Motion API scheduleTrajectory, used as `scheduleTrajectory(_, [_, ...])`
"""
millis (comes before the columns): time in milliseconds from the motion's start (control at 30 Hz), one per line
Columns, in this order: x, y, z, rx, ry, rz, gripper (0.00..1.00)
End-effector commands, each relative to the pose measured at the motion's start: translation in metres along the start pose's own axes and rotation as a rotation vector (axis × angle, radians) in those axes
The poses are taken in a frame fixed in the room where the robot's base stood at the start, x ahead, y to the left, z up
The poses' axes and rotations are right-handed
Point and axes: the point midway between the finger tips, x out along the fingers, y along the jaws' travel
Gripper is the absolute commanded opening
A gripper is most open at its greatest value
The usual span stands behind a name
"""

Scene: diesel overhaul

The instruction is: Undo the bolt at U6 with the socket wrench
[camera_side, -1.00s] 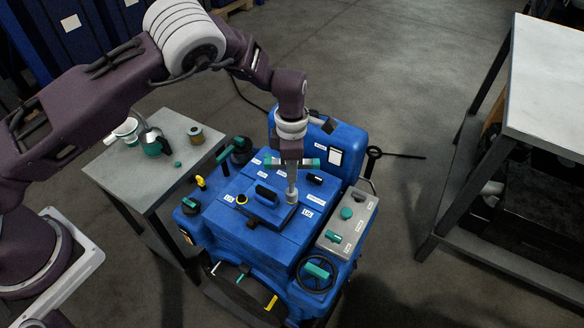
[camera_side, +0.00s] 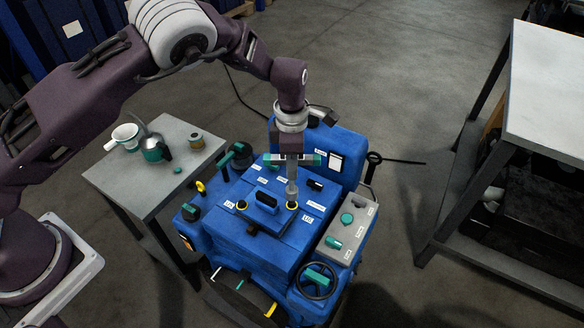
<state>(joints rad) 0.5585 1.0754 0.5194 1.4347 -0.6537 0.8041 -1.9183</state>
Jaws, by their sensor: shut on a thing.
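My gripper (camera_side: 291,152) is shut on the socket wrench (camera_side: 292,182), whose teal-banded crossbar spans the jaws. Its grey shaft and socket point down over the right side of the blue engine cover (camera_side: 262,231). Just below the socket is a yellow-ringed bolt position (camera_side: 292,205) with a dark centre, near a white label (camera_side: 307,219) that seems to read U6. The socket tip appears slightly above this ring. I cannot tell whether a bolt is in the ring or in the socket.
A grey box (camera_side: 347,230) stands right of the cover, with a handwheel (camera_side: 316,280) in front. A side table (camera_side: 186,133) holds a kettle and cups.

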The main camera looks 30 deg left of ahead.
Motion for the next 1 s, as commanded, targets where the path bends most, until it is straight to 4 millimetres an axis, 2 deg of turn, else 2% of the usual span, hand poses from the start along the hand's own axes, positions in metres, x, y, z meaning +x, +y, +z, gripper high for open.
scheduleTrajectory(167, [-0.003,0.0,0.001,0.0,-0.002,0.001,0.0])
scheduleTrajectory(400, [-0.046,0.001,0.002,0.002,-0.003,0.003,0.0])
scheduleTrajectory(500, [-0.058,0.0,0.001,0.0,-0.002,0.001,0.0])
scheduleTrajectory(833, [-0.061,-0.002,-0.002,-0.001,-0.002,-0.001,0.0])
scheduleTrajectory(1000, [-0.061,-0.024,-0.025,-0.001,-0.001,-0.003,0.0])
